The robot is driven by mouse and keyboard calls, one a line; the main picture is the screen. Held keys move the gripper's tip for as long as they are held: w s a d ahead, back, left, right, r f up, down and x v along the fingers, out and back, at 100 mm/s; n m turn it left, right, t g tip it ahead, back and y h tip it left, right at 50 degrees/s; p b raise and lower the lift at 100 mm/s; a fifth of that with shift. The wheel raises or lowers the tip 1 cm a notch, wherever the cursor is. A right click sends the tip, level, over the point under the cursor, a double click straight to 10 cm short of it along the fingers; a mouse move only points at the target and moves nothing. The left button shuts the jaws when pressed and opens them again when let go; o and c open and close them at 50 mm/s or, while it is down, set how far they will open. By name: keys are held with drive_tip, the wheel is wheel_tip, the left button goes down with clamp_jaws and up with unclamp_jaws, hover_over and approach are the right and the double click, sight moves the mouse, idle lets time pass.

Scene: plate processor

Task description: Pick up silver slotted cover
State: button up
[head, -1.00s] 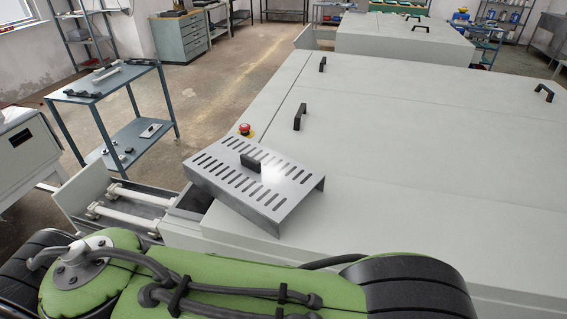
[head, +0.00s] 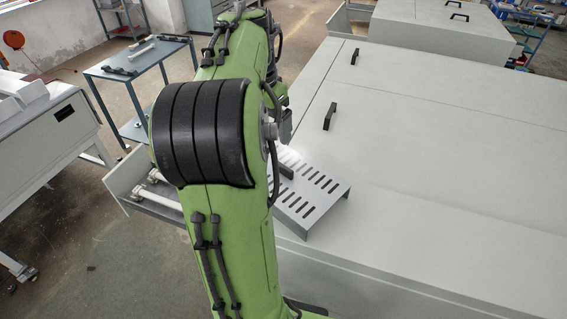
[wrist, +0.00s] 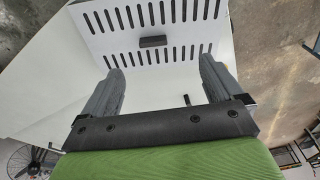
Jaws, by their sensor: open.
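The silver slotted cover (head: 318,205) lies on the corner of the large white machine, partly hidden behind my green arm in the head view. It has rows of slots and a dark block handle (head: 286,172) in its middle. In the wrist view the slotted cover (wrist: 183,14) fills the top, with its handle (wrist: 153,42) between and beyond the fingers. My gripper (wrist: 162,60) is open and empty, with its two grey fingers apart and clear of the handle. In the head view the gripper is mostly hidden behind my arm.
The white machine (head: 430,170) has a broad flat top with black handles (head: 330,117). A blue-grey cart (head: 140,65) with dark parts stands at the back left. An open tray with white rollers (head: 150,196) juts out left of the cover. Another white machine (head: 40,125) stands at far left.

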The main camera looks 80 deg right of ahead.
sight(284, 167)
drive_tip(key=shift+m, duration=0.5)
drive_tip(key=s+d+f, duration=0.1)
drive_tip(key=f, duration=0.4)
drive_tip(key=s+d+f, duration=0.1)
drive_tip(key=f, duration=0.4)
drive_tip(key=s+d+f+b, duration=0.1)
drive_tip(key=f, duration=0.4)
drive_tip(key=shift+f, duration=0.15)
drive_tip(key=c, duration=1.5)
